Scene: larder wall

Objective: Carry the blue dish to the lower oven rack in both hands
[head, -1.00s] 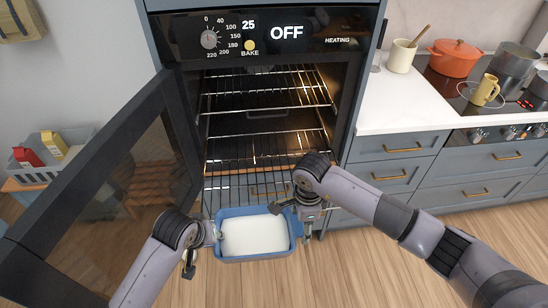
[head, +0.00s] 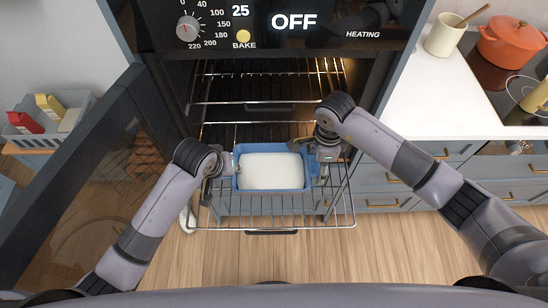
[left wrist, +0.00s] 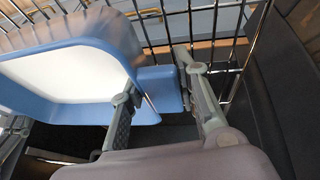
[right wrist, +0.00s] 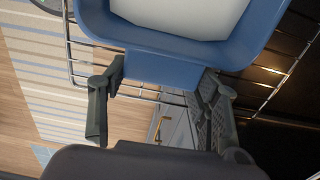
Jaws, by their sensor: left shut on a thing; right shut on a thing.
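The blue dish (head: 270,187), with a white filling (head: 270,171), is level over the pulled-out lower oven rack (head: 318,221). I cannot tell whether it touches the wires. My left gripper (head: 228,164) is shut on the handle at its left end; the left wrist view shows that blue handle (left wrist: 160,85) between the fingers (left wrist: 158,98). My right gripper (head: 312,150) is shut on the right-end handle; the right wrist view shows this handle (right wrist: 160,70) between the fingers (right wrist: 157,105). The rack's front bar lies nearer to me than the dish.
The open oven door (head: 85,190) stands at the left. An upper rack (head: 225,103) sits inside the oven, above and behind the dish. The counter (head: 420,95) with a cream utensil pot (head: 443,37) and an orange pot (head: 510,45) is at the right.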

